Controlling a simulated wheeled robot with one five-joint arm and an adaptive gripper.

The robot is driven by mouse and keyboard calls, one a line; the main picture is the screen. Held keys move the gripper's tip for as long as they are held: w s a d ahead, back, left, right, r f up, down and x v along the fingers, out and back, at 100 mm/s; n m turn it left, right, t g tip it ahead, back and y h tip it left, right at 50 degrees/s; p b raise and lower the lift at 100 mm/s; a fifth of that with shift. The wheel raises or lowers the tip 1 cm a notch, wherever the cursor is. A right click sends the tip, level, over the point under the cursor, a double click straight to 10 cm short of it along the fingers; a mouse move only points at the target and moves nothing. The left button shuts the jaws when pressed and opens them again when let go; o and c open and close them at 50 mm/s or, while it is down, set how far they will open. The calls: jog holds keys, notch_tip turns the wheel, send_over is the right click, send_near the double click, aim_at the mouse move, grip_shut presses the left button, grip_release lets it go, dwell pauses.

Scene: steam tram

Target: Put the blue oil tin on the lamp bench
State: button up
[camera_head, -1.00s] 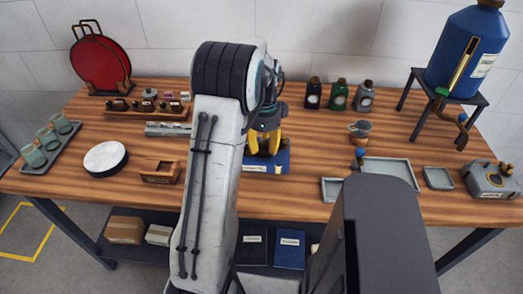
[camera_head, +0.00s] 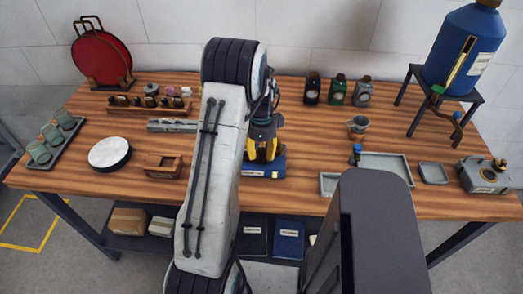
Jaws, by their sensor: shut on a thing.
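The blue oil tin (camera_head: 270,172) shows as a low blue block with a pale label on its front, at the middle of the wooden bench (camera_head: 210,190). My gripper (camera_head: 263,156), with yellow fingers, points down and is shut on the tin from above. The tin appears at or just above the bench top; I cannot tell whether it touches. My arm hides its left side and part of the bench behind it.
Left are a small wooden box (camera_head: 163,166), a round white-topped disc (camera_head: 109,153) and a tray of glasses (camera_head: 54,142).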

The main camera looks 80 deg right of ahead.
jog(key=o, duration=1.2)
jog(key=shift+c, duration=0.2)
